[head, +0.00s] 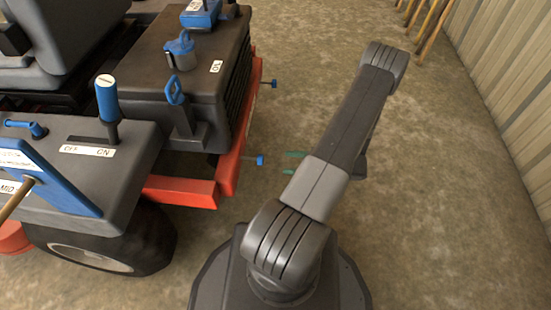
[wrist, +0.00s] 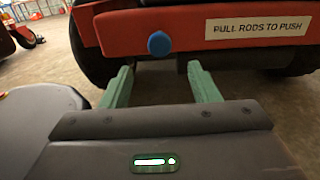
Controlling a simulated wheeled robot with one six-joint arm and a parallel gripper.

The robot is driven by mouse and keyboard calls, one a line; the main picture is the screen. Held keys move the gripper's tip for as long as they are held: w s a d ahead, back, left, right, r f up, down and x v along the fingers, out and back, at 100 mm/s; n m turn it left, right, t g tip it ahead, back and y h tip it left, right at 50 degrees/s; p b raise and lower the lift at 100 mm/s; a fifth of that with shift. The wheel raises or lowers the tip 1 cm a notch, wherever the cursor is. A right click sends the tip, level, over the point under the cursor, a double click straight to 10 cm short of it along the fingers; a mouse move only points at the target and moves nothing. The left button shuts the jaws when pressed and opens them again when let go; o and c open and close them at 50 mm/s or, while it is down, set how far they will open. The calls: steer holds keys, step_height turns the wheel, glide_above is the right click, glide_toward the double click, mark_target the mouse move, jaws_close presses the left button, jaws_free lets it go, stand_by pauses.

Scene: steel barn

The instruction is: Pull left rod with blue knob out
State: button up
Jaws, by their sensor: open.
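The near rod's blue knob (head: 260,160) sticks out from the machine's red rear bar toward my gripper (head: 291,162). A second blue-knobbed rod (head: 273,83) sticks out farther along the same bar. In the wrist view one blue knob (wrist: 159,43) shows against the red bar, centred left to right and a little above my gripper's fingertips (wrist: 161,72); it looks like the near, left one. The two green fingers are open and empty, apart from the knob with a small gap. The knob hides its own rod in the wrist view.
The red bar (wrist: 125,33) carries a label (wrist: 257,28) reading "PULL RODS TO PUSH". Black tyres stand below it. The machine's grey body (head: 190,75) has levers and a blue-capped filler. Bare concrete floor (head: 420,200) lies right of my arm, up to a corrugated wall (head: 510,110).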

mark_target(258, 159)
steer(key=shift+s+d, duration=0.1)
steer(key=shift+d, duration=2.1)
steer(key=a, duration=0.5)
steer(key=a+b, duration=0.1)
steer(key=a, duration=0.4)
steer(key=a+b, duration=0.1)
steer(key=a, duration=0.5)
steer(key=shift+w+a, duration=0.1)
steer(key=shift+w, duration=0.2)
